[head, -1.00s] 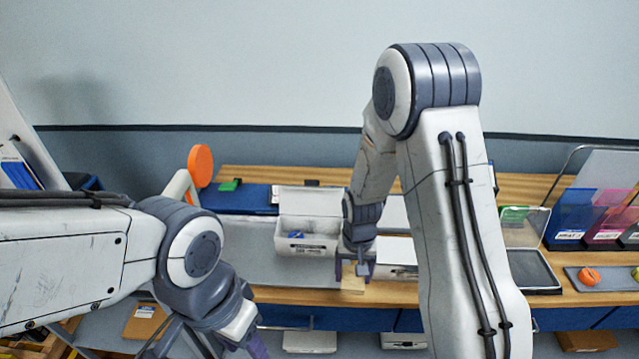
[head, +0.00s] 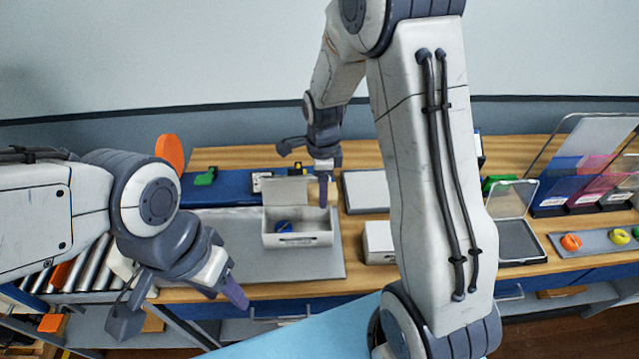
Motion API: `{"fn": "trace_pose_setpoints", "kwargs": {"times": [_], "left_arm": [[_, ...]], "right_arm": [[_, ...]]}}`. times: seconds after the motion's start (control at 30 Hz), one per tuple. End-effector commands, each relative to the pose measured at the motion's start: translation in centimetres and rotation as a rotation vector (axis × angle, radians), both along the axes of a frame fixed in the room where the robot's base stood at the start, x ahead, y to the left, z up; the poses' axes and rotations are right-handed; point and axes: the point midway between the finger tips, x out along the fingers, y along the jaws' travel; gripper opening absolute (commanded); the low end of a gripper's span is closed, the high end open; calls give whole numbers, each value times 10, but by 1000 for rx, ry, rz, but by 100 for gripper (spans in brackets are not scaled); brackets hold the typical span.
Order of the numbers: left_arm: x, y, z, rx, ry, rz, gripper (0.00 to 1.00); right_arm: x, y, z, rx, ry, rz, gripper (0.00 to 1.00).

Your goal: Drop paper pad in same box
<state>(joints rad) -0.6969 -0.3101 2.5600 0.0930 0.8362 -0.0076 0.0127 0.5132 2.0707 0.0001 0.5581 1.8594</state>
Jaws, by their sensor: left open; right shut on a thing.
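A white box (head: 297,239) stands open on a grey mat, with its lid raised at the back. A blue item (head: 284,227) lies inside it on the left. My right gripper (head: 322,185) is at the box's back right, with one finger pointing down by the lid's right side. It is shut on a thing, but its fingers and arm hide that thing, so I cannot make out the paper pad. My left gripper (head: 180,305) is open and empty at the front left, clear of the box, over the table's front edge.
The grey mat (head: 240,262) has free room left of the box. A second white box (head: 379,243) stands close to the right. A black open case (head: 521,242) and a tray of small coloured items (head: 597,241) lie further right. An orange disc (head: 170,153) stands behind left.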

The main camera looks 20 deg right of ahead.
Motion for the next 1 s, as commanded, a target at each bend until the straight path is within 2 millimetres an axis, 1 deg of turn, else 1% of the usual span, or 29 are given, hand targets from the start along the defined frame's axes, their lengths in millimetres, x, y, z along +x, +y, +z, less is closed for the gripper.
{"fn": "trace_pose_setpoints", "kwargs": {"times": [0.03, 0.2, 0.33, 0.47, 0.7, 0.73, 0.77, 0.8, 1.0], "left_arm": [[0, 0, -9, 0, 0, 1, 50], [0, 0, -27, 0, 0, 2, 50], [0, 0, -38, 0, 0, 4, 50], [0, 0, -42, 0, 1, 6, 50], [0, 0, -41, 0, 1, 6, 50], [0, 0, -41, 0, 1, 6, 50], [0, 0, -41, 0, 1, 6, 50], [0, 0, -41, 0, 1, 6, 50], [0, 0, -41, 0, 1, 6, 50]], "right_arm": [[-1, -1, -10, 0, 1, -1, 22], [-1, -1, -32, 0, 2, -1, 22], [-1, -1, -45, 1, 2, 1, 22], [0, 0, -50, 0, 1, 2, 22], [0, 1, -49, 0, 1, 5, 22], [0, 1, -49, 0, 1, 5, 81], [0, 1, -49, 0, 1, 5, 92], [0, 1, -49, 0, 1, 5, 100], [0, 1, -49, 0, 1, 5, 100]]}}
